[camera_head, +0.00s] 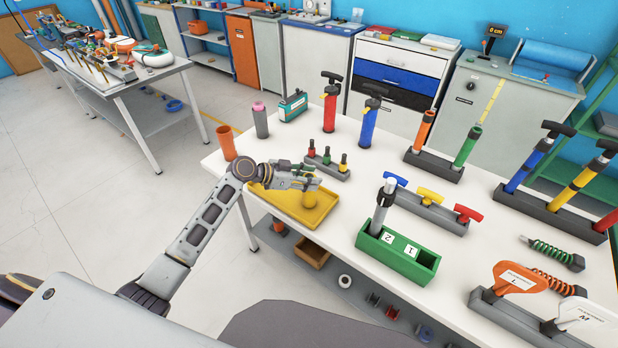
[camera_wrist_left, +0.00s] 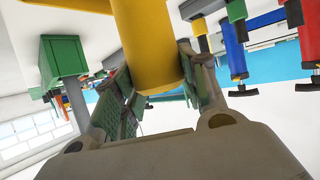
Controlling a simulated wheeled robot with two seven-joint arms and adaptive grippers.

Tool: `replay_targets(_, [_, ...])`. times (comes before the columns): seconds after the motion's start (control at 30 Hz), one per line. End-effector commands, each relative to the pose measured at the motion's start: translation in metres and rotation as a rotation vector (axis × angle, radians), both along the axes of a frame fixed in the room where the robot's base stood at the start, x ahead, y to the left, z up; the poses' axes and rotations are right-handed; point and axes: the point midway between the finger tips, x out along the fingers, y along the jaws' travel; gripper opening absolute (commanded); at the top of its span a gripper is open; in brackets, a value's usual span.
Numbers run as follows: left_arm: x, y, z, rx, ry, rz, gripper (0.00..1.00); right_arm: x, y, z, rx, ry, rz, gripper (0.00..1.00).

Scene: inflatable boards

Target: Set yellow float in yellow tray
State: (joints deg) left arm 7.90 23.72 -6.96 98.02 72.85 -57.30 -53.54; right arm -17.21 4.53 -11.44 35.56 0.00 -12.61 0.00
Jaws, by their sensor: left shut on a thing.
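The yellow tray (camera_head: 283,207) lies at the left front edge of the white table. My left gripper (camera_head: 313,184) is over the tray's right part. It is shut on the yellow float (camera_head: 309,200), a small yellow cylinder that hangs below the fingers. In the left wrist view the float (camera_wrist_left: 150,45) shows large between the two finger pads. I cannot tell whether the float's lower end touches the tray floor. My right gripper is not in view.
A rack with small red, green and yellow-topped pieces (camera_head: 328,163) stands just behind the tray. An orange cylinder (camera_head: 226,143) stands behind my left wrist. A green box (camera_head: 398,252) with a pump is to the right, with clear white table between it and the tray.

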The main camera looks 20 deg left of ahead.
Motion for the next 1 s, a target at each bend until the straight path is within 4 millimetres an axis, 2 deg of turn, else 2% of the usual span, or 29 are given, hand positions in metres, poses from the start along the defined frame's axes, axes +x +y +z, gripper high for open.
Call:
replay_targets(0.47, [0.0000,0.0001,-0.0052,0.001,-0.001,0.000,0.26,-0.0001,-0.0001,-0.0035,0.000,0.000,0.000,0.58])
replay_targets(0.5, [0.0001,0.0001,-0.0055,0.001,-0.001,0.000,0.44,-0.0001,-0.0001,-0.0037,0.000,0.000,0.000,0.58])
replay_targets(0.67, [0.0000,0.0001,-0.0047,0.001,-0.001,0.000,0.64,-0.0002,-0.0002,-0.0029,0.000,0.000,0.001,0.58])
replay_targets(1.0, [0.0000,0.0000,-0.0044,0.001,-0.001,0.000,0.64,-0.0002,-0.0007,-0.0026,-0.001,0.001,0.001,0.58])
